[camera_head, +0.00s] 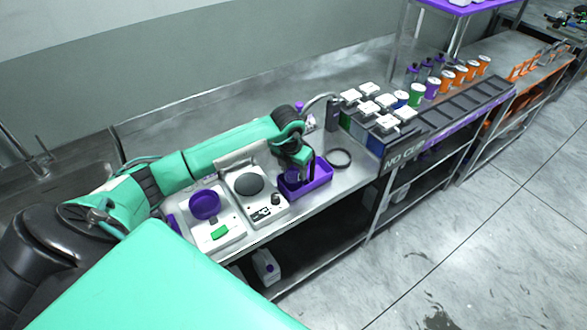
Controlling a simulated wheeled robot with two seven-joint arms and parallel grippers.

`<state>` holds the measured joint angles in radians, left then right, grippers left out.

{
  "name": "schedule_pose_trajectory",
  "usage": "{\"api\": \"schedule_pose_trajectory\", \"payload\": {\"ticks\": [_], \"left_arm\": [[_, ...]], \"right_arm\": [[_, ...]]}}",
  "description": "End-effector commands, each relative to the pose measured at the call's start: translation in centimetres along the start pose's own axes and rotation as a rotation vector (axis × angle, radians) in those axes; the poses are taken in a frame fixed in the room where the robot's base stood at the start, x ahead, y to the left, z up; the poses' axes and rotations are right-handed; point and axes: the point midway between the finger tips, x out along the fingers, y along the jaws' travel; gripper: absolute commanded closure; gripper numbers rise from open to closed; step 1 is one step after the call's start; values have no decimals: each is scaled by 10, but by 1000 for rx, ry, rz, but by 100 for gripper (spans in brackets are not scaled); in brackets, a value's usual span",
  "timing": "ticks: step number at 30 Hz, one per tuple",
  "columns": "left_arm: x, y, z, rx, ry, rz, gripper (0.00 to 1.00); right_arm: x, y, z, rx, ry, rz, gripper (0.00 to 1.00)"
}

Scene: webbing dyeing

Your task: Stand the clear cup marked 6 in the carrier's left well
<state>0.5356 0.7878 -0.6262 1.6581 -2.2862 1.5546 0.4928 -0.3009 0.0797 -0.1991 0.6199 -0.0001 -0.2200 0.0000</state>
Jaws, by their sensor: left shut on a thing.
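The purple carrier (320,178) sits on the steel bench, near its front edge. My left arm reaches in from the left, and its gripper (296,166) points down over the left part of the carrier. The gripper is shut on the clear cup (294,176), which is small and shows only faintly against the purple. The mark on the cup cannot be read. The gripper hides much of the left well, so I cannot tell whether the cup touches its floor. My right gripper is not in view.
A white device with a dark round plate (248,184) stands left of the carrier, and one with a purple bowl (204,205) is further left. White-lidded containers (368,108) and several colored jars (432,87) stand beyond.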

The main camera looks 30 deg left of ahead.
Motion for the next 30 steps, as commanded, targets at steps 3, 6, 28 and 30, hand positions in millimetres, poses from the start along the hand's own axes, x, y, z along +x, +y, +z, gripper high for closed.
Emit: {"api": "schedule_pose_trajectory", "payload": {"ticks": [3, 6, 28, 30], "left_arm": [[10, 0, -2, -1, 0, -1, 77], [11, 0, -1, 0, -1, 0, 77], [9, 0, -1, 0, 0, 0, 26], [3, 0, -1, 1, -4, 1, 26]], "right_arm": [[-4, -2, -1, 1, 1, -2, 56], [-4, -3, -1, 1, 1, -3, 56], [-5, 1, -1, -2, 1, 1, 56], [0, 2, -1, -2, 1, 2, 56]]}}
